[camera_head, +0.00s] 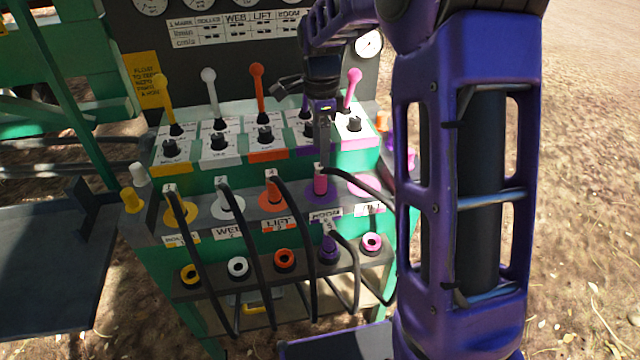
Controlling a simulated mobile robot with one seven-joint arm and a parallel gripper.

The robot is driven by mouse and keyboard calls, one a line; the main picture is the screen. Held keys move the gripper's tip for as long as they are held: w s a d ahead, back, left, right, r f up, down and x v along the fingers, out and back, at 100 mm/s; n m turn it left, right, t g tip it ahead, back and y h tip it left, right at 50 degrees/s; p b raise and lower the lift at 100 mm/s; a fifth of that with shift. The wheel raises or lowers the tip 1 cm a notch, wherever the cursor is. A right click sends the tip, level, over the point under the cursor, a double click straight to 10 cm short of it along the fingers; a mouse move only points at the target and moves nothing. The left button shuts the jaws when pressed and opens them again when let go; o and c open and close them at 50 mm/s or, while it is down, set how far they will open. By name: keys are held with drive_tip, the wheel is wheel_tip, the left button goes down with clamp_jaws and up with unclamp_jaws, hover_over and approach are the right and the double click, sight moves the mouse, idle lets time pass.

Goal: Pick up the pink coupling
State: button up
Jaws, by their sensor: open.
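The pink coupling (320,184) stands upright at the purple ring, fourth from the left in the upper row of the hydraulic panel. A black hose leaves it to the right. My gripper (321,150) points down right above the pink coupling, its fingers close to the coupling's top. The fingers are seen nearly edge-on, so I cannot tell whether they touch it or straddle it. The pink ring (364,184) to the right shows no coupling in it. The pink socket (372,243) is at the right end of the lower row.
Yellow, white and orange couplings (272,188) with black hoses stand to the left. A purple coupling (328,250) is in the lower row. Colored levers (259,88) rise behind, with the pink lever (351,88) close right of my wrist. My purple arm hides the panel's right side.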

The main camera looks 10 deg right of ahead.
sight(321, 176)
drive_tip(key=f+b, duration=0.1)
drive_tip(key=f, duration=0.8)
drive_tip(key=shift+w+f, duration=0.15)
drive_tip(key=shift+w, duration=0.05)
clamp_jaws()
